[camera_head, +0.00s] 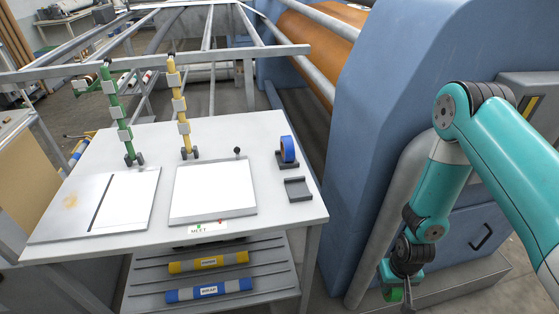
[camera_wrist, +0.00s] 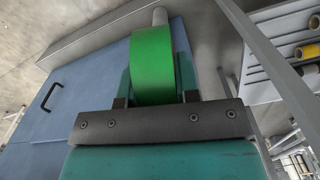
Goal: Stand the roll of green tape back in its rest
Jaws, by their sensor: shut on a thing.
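The roll of green tape (camera_wrist: 153,62) is between the fingers of my gripper (camera_wrist: 158,95), seen large in the wrist view. In the head view, my gripper (camera_head: 398,290) hangs low at the right, beside the blue machine, and the green tape (camera_head: 393,294) shows at its end, partly hidden. The gripper is shut on the tape. On the table's right side are two dark rests: one holds a standing roll of blue tape (camera_head: 287,149), and the nearer rest (camera_head: 298,189) is empty.
The white table (camera_head: 255,135) also bears two flat boards with white sheets (camera_head: 215,187) and upright green (camera_head: 120,112) and yellow (camera_head: 179,105) rods. A shelf below holds yellow (camera_head: 208,262) and blue (camera_head: 208,290) rolls. The blue machine (camera_head: 385,85) stands between table and arm.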

